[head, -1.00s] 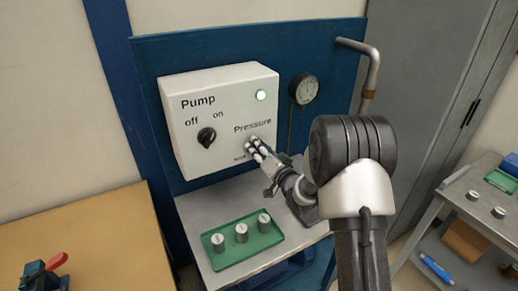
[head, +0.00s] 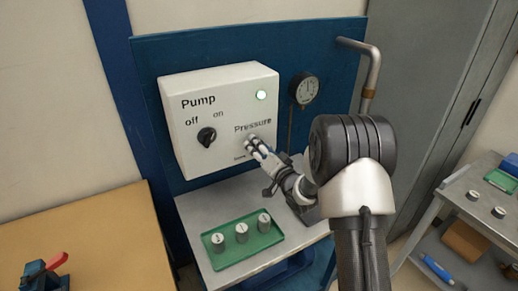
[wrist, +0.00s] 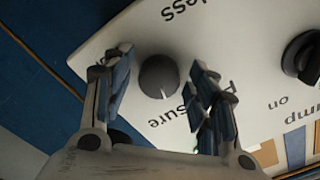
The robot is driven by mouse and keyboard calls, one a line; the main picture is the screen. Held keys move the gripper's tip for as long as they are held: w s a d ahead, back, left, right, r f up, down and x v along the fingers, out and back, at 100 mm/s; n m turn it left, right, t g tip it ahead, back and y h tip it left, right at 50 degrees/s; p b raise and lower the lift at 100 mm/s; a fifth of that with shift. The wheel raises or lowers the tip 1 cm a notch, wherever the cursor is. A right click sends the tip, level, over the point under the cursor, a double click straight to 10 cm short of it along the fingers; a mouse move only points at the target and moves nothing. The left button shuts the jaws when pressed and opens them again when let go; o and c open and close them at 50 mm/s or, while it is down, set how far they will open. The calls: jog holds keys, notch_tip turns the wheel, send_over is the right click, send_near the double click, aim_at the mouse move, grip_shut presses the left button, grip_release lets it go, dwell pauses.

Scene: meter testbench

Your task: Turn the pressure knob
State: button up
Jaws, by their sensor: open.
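The pressure knob (wrist: 159,77) is a dark round knob with a white mark on the white pump box (head: 220,90). In the wrist view it sits between the two fingers of my gripper (wrist: 160,85), which are open with a gap on each side of it. In the head view my gripper (head: 254,146) is at the box front under the word "Pressure" and hides the knob. The gauge (head: 304,89) is a round dial right of the box.
The black off/on pump knob (head: 206,137) is left on the box and also shows in the wrist view (wrist: 303,58). A green tray (head: 243,245) with several metal cylinders lies on the bench below. A bent pipe (head: 372,62) stands at right.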

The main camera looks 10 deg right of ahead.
dwell(0.3)
jog(key=v, duration=1.2)
jog(key=shift+r, duration=0.1)
jog(key=s+d+r+n+g+h, duration=0.25)
jog(key=s+r+g+h, duration=0.45)
jog(key=s, duration=0.4)
jog(key=s+a+n+g, duration=0.1)
jog(key=s+a+g, duration=0.1)
jog(key=s, duration=1)
jog(key=s+a+n+g+y, duration=0.1)
jog(key=s+a+n+g, duration=0.1)
jog(key=s, duration=1)
jog(key=shift+s+a+r+g, duration=0.4)
jog(key=shift+a+g, duration=0.4)
jog(key=shift+a, duration=0.05)
